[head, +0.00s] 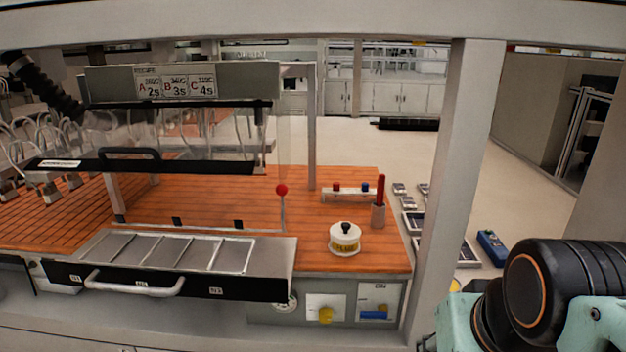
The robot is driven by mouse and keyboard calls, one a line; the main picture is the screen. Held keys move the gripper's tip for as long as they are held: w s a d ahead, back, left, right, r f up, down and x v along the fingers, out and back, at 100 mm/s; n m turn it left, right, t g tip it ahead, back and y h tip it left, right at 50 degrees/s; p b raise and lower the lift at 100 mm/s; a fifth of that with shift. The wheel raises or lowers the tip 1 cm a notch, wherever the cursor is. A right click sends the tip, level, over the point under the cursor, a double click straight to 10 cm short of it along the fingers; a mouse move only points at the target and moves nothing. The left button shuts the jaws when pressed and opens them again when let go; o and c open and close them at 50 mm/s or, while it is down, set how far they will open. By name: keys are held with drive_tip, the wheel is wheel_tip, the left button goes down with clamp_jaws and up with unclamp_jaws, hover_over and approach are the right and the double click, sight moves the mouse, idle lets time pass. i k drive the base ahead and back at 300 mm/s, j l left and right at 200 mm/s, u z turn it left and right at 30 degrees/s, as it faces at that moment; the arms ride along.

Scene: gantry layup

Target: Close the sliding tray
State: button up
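The sliding tray (272,262) sticks out toward me from the front of the wooden workbench. It has a black front panel marked with labels, a pale bar handle (135,289), and a metal top split into several shallow sections that look empty. The tray lies below a clear-sided hood. My gripper is not in view; only dark and teal links of my arm show at the lower right, well to the right of the tray.
The hood's raised black-edged front (150,166) hangs above the tray. A red-knobbed lever (281,190) stands beside it. A white flux pot (345,239), a red tool in a holder (380,203) and a small rack (350,194) stand right. A grey post (455,190) rises between bench and arm.

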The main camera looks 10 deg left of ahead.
sight(206, 266)
drive_tip(key=j+u, duration=0.15)
drive_tip(key=u, duration=1.5)
drive_tip(key=i+j+u, duration=0.25)
drive_tip(key=i+j, duration=0.2)
drive_tip(key=k+j, duration=0.1)
drive_tip(key=k+j+u, duration=0.15)
drive_tip(key=j, duration=0.2)
drive_tip(key=i+l+z, duration=0.15)
drive_tip(key=i+l, duration=0.35)
